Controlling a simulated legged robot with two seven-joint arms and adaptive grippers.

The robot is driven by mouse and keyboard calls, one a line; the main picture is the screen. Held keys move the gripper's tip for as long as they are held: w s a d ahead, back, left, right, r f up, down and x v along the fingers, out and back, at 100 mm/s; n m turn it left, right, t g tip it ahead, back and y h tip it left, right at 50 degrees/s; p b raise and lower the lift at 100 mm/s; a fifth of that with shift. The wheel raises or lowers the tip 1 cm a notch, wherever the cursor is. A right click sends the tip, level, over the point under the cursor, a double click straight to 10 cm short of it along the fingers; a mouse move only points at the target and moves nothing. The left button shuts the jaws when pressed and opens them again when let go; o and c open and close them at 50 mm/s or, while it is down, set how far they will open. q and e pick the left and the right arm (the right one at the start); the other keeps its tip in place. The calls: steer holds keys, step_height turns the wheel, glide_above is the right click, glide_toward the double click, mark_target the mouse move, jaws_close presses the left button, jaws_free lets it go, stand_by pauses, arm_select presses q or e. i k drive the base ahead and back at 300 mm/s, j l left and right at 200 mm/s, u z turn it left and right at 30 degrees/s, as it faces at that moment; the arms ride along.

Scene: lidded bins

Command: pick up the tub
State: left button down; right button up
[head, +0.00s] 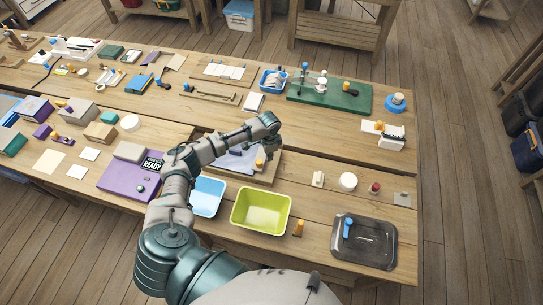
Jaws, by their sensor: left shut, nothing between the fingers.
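A yellow-green open tub (261,211) stands upright near the front edge of the workbench and looks empty. A light blue open tub (208,196) is just left of it, partly hidden by my left arm. I cannot tell which of the two the task means. My left gripper (269,146) is above the bench, beyond both tubs and apart from them. It is shut and holds nothing. My right gripper is out of view.
A dark lidded tray (364,241) with a blue-handled item lies at the front right. A small orange item (298,228) stands just right of the yellow-green tub. A purple board (128,181) lies left of my arm. Small items crowd the bench's back.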

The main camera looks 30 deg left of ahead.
mark_target(258, 209)
steer(key=k, duration=1.5)
